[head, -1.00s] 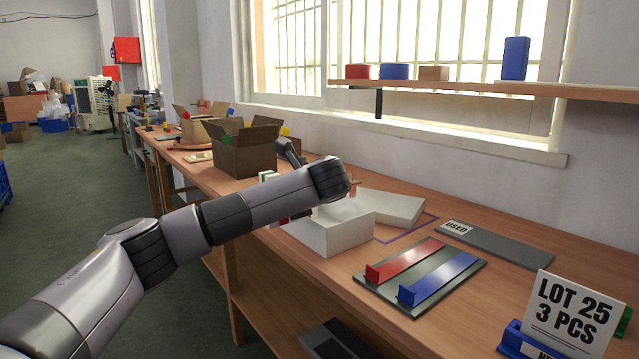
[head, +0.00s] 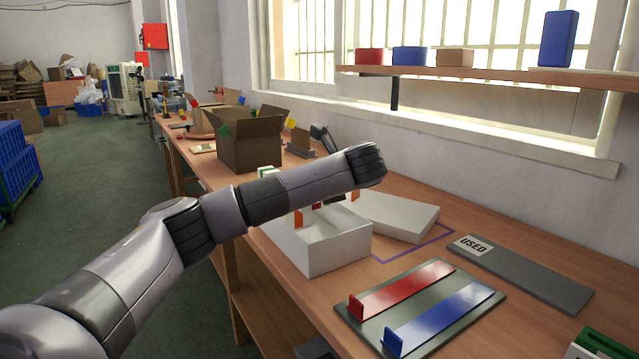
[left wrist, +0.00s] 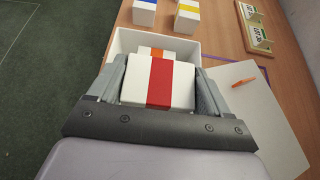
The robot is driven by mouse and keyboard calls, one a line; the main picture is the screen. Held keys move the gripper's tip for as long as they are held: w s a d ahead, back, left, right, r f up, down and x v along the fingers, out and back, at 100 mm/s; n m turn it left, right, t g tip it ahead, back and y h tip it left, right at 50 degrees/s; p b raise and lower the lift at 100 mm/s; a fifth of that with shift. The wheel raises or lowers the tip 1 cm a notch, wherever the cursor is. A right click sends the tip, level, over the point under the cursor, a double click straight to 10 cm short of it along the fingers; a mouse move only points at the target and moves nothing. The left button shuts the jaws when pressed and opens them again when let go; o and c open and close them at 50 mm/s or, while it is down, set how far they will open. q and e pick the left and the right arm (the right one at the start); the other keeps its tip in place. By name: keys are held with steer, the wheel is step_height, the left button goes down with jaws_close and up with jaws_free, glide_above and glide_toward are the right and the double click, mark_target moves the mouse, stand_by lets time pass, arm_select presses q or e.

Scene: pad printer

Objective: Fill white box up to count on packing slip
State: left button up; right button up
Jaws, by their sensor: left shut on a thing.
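My left gripper (left wrist: 162,78) is shut on a white block with a red stripe (left wrist: 160,82), above the open white box (left wrist: 195,44). Another white block with an orange stripe (left wrist: 150,52) shows partly behind the held block, seemingly inside the box. In the head view the white box (head: 338,248) stands on the bench, and my left forearm crosses in front of it and hides most of the gripper. White blocks with a blue stripe (left wrist: 144,12) and a yellow stripe (left wrist: 187,16) stand beyond the box. My right gripper is not in view.
A white lid (head: 398,215) lies beside the box, with an orange marker (left wrist: 244,82) on it. A tray with red and blue strips (head: 345,312) and a grey USED plate (head: 560,282) lie nearer. An open cardboard box (head: 250,148) stands farther back. A shelf (head: 500,76) runs above.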

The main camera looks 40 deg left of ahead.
mark_target(315, 207)
arm_select(q)
steer(key=shift+s, duration=0.15)
steer(key=shift+f+b, duration=0.5)
steer(key=shift+f, duration=0.3)
step_height(315, 207, down, 3)
steer(key=shift+f+b, duration=0.15)
steer(key=shift+b, duration=0.65)
steer(key=shift+f+b, duration=0.4)
steer(key=shift+f, duration=0.8)
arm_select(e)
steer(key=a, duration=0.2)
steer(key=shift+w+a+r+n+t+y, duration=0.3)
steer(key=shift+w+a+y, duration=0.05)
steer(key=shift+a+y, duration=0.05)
arm_select(q)
steer(key=shift+d+b, duration=0.1)
steer(key=shift+b, duration=0.25)
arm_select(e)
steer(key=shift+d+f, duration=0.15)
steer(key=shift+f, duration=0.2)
arm_select(q)
steer(key=o, duration=1)
